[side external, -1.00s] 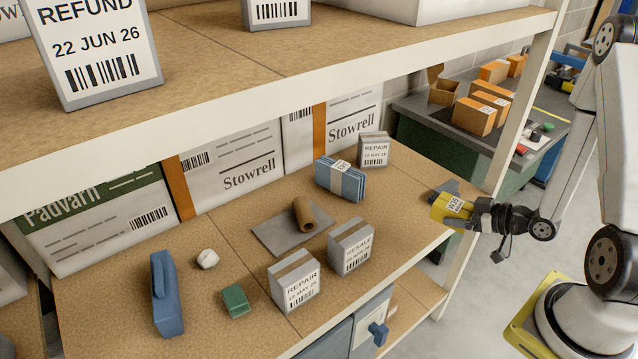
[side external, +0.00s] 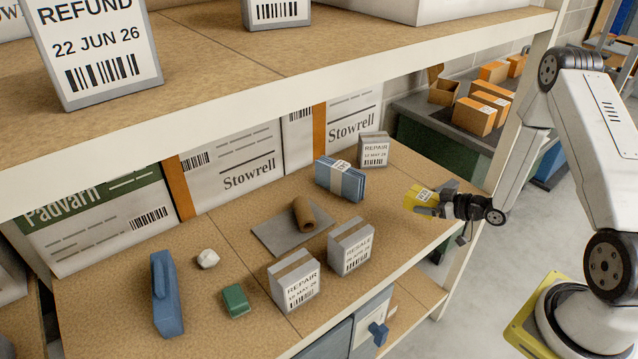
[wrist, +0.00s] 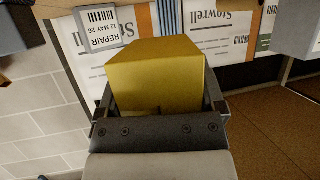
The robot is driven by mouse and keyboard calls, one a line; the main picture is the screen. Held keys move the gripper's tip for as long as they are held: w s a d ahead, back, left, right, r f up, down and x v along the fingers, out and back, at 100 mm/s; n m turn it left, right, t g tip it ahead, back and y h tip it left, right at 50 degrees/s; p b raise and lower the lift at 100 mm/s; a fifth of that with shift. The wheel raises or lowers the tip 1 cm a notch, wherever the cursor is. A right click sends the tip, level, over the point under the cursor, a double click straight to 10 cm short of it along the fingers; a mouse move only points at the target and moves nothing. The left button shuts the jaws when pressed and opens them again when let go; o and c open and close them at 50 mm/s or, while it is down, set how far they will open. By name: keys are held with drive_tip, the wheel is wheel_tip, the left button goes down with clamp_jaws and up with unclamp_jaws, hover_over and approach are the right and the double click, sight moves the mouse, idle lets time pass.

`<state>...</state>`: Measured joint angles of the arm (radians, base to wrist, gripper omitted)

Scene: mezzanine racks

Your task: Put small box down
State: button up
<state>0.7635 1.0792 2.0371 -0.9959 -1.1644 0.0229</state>
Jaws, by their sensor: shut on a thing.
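The small yellow box (side external: 419,196) with a white label is held in my gripper (side external: 428,207). In the side view it is over the right part of the middle shelf (side external: 400,180); I cannot tell how far above the board it is. In the wrist view the yellow box (wrist: 155,75) fills the space between the two dark fingers, and my gripper (wrist: 160,100) is shut on it. The side of the box towards the wrist is partly hidden by the gripper body.
A grey REPAIR box (side external: 374,150) and a blue bundle (side external: 340,180) stand behind and left of my gripper. A brown roll (side external: 304,215) lies on a grey mat (side external: 268,238). RESALE (side external: 351,246) and REPAIR (side external: 294,281) boxes stand near the front edge. The upper shelf (side external: 330,65) overhangs.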

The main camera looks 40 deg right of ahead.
sight(416, 221)
drive_tip(key=shift+w+d+f, duration=0.2)
drive_tip(key=shift+w+f, duration=0.3)
drive_tip(key=shift+f, duration=0.1)
drive_tip(key=shift+w+d+f, duration=0.15)
drive_tip(key=shift+w+f, duration=0.3)
drive_tip(key=shift+f, duration=0.15)
drive_tip(key=shift+w+d+f, duration=0.15)
drive_tip(key=shift+w+f, duration=0.25)
drive_tip(key=shift+f, duration=0.15)
drive_tip(key=shift+w+f, duration=0.1)
drive_tip(key=shift+f, duration=1.3)
drive_tip(key=shift+f, duration=0.15)
drive_tip(key=o, duration=1)
drive_tip(key=shift+d, duration=0.1)
